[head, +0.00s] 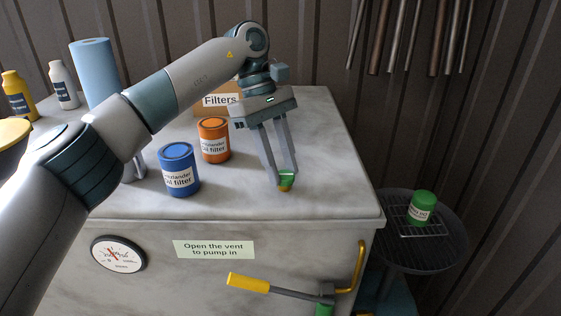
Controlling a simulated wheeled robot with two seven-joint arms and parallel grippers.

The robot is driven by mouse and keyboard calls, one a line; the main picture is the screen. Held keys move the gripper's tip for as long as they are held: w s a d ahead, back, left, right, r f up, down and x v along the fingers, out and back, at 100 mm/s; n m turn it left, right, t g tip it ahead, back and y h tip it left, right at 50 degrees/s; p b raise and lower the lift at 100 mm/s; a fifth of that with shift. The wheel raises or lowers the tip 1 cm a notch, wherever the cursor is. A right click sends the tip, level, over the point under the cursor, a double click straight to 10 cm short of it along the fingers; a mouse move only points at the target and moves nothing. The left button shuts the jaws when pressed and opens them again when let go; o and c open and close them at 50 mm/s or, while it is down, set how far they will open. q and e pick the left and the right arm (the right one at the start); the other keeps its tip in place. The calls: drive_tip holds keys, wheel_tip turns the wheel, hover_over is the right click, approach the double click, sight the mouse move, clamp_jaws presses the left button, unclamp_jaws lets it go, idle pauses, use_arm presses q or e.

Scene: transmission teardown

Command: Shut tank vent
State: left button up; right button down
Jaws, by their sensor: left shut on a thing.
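My left gripper (284,178) reaches down from above to the top of the tank (310,210), near its front edge. Its fingers are closed on a small green vent knob (288,182) with a yellowish lower part. The fingers partly cover the knob, so whether the vent is open or shut cannot be told. A label (213,249) on the tank's front reads "Open the vent to pump in". My right gripper is not in view.
A blue oil filter (179,171) and an orange one (214,140) stand left of the gripper, with a Filters box (221,100) behind. A yellow-handled pump lever (248,284) projects in front. A green can (422,207) sits on a racked drain pan (440,250) at right.

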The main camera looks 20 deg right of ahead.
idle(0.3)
use_arm(q)
drive_tip(key=o, duration=1.1)
drive_tip(key=shift+c, duration=0.2)
drive_tip(key=shift+w, duration=0.1)
drive_tip(key=shift+w+a+r, duration=0.1)
drive_tip(key=shift+w+r, duration=0.05)
drive_tip(key=shift+r, duration=0.25)
drive_tip(key=p+v, duration=0.6)
drive_tip(key=v, duration=1)
drive_tip(key=shift+r+p, duration=0.3)
drive_tip(key=shift+f, duration=0.1)
